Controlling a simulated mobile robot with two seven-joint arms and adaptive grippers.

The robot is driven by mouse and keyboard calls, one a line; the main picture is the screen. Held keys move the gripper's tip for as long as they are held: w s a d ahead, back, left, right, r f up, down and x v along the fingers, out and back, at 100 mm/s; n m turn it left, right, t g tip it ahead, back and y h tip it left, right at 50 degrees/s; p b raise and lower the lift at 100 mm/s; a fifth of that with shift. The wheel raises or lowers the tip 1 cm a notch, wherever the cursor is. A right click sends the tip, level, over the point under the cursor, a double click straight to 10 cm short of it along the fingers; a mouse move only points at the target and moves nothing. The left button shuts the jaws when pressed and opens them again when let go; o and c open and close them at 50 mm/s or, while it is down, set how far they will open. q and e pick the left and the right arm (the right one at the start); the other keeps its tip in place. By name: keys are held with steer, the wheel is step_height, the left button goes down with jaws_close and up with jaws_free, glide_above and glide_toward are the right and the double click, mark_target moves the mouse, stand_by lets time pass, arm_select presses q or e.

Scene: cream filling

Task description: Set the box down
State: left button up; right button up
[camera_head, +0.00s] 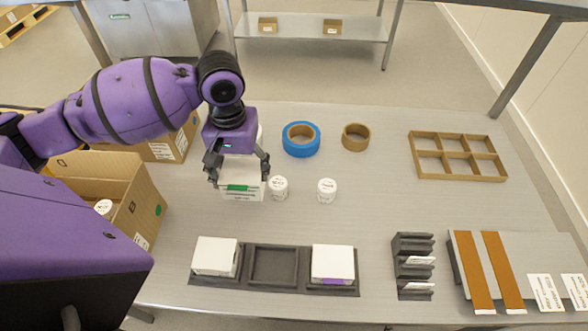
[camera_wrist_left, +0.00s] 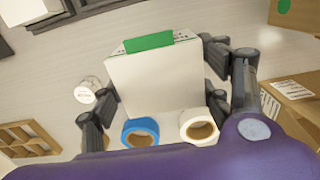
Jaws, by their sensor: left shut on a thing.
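My left gripper (camera_head: 239,176) is shut on a white box with a green strip (camera_head: 243,193), one finger on each side of it. The box also shows in the left wrist view (camera_wrist_left: 155,85), upright between the fingers. I cannot tell whether it touches the table. A dark tray (camera_head: 272,245) at the table's front has three compartments. Its left one holds a white box (camera_head: 216,255), its middle one is empty, and its right one holds a white box with a purple strip (camera_head: 333,263). My right gripper is not in view.
Two white jars (camera_head: 278,187) (camera_head: 327,190) stand just right of the held box. Blue tape (camera_head: 301,139) and brown tape (camera_head: 356,137) lie behind. An open carton (camera_head: 140,205) stands left. A dark rack (camera_head: 413,265) and wooden divider (camera_head: 458,157) are right.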

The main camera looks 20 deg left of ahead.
arm_select(q)
steer(key=w+a+f, duration=0.1)
steer(key=w, duration=0.1)
steer(key=w+f, duration=0.1)
steer(key=w, duration=0.1)
steer(key=w+a+f+b, duration=0.1)
steer(key=w, duration=0.1)
steer(key=shift+a+f, duration=0.2)
steer(key=shift+a, duration=0.15)
steer(key=w+f, duration=0.2)
steer(key=w+a+f+b, duration=0.1)
steer(key=w+f, duration=0.1)
steer(key=w+a+f, duration=0.1)
steer(key=w+f, duration=0.1)
steer(key=shift+a+f, duration=0.25)
step_height(320, 180, down, 2)
steer(key=shift+f, duration=0.25)
steer(key=shift+w+f, duration=0.1)
steer(key=shift+f, duration=0.1)
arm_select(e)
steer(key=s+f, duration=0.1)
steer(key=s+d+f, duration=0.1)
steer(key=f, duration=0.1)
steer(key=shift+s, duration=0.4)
arm_select(q)
steer(key=shift+f, duration=0.1)
steer(key=o, duration=1.1)
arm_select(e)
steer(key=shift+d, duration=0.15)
